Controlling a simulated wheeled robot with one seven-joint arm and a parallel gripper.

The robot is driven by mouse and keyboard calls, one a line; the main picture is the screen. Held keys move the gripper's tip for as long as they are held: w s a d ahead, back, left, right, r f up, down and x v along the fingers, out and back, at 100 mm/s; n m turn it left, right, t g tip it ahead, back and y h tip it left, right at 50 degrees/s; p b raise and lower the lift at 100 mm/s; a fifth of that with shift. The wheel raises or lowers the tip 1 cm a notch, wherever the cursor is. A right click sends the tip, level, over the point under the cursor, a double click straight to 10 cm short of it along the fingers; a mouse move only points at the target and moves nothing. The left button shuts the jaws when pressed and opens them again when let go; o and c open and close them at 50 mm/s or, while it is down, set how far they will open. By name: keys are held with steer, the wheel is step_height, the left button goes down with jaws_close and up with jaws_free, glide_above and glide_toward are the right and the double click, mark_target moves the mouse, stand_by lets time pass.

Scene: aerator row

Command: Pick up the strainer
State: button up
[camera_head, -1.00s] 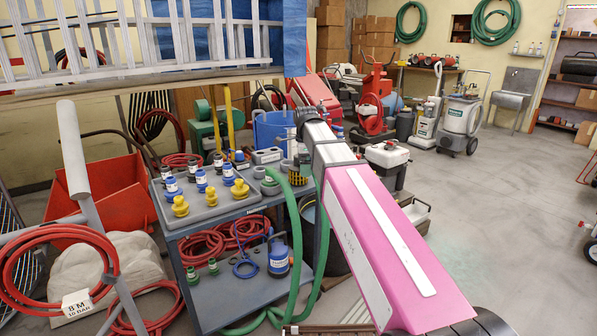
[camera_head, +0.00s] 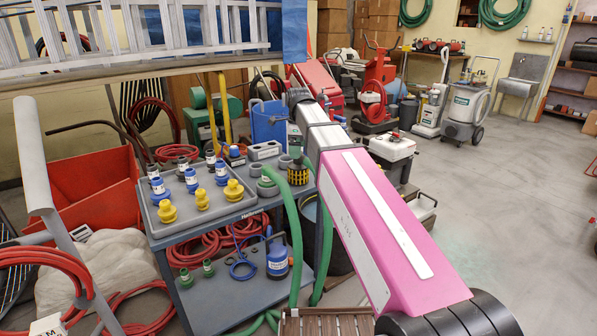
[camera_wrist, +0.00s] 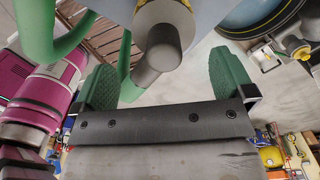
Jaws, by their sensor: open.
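A yellow-and-black slotted cylinder (camera_head: 298,174), which looks like the strainer, stands upright at the right back end of the grey cart (camera_head: 222,212). My arm reaches over from the lower right, and its end is close above and behind this cylinder in the head view. My gripper (camera_wrist: 165,82) is open, its two green fingers spread wide with nothing held. In the wrist view, a grey and beige cylindrical part with a yellow edge (camera_wrist: 163,35) is between and beyond the fingers; I cannot tell for sure that it is the strainer.
Blue, yellow and grey fittings (camera_head: 200,185) stand in a tray left of the strainer. Green hoses (camera_head: 294,245) hang at the cart's right end. A blue can (camera_head: 268,122) and a grey block (camera_head: 264,150) are nearby. The floor at right is open.

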mark_target(297, 161)
steer(key=shift+w+a+f, duration=0.1)
steer(key=shift+w+f, duration=0.05)
steer(key=shift+f, duration=1.4)
steer(key=shift+w+f, duration=0.1)
steer(key=shift+f, duration=1.45)
steer(key=c, duration=1)
